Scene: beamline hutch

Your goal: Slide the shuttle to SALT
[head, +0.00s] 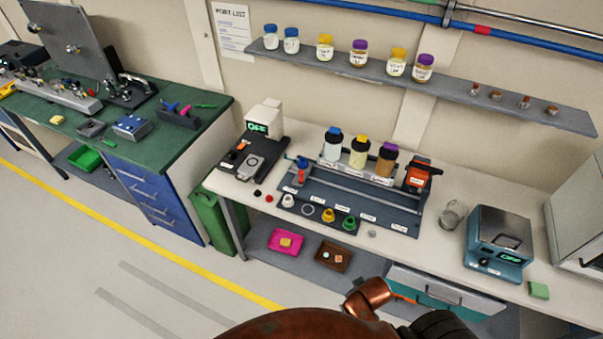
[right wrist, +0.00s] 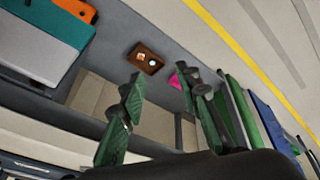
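A dark slide station (head: 340,200) with silver rails lies on the white bench in the head view. Small white labels run along it, too small to read, so I cannot tell which is SALT. A small blue and red piece (head: 301,172) sits at the rails' left end; it may be the shuttle, but I cannot tell for sure. Three bottles (head: 359,152) stand behind the rails. My right gripper (right wrist: 165,87) shows green fingers spread apart with nothing between them, in the right wrist view, away from the station. My left gripper is not in view.
An orange device (head: 419,175) stands at the station's right end. A balance-like device (head: 264,130), glass beaker (head: 452,214) and teal box (head: 498,236) share the bench. Below are a teal drawer (head: 430,290), pink tray (head: 286,242) and brown tray (head: 332,256). The floor in front is clear.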

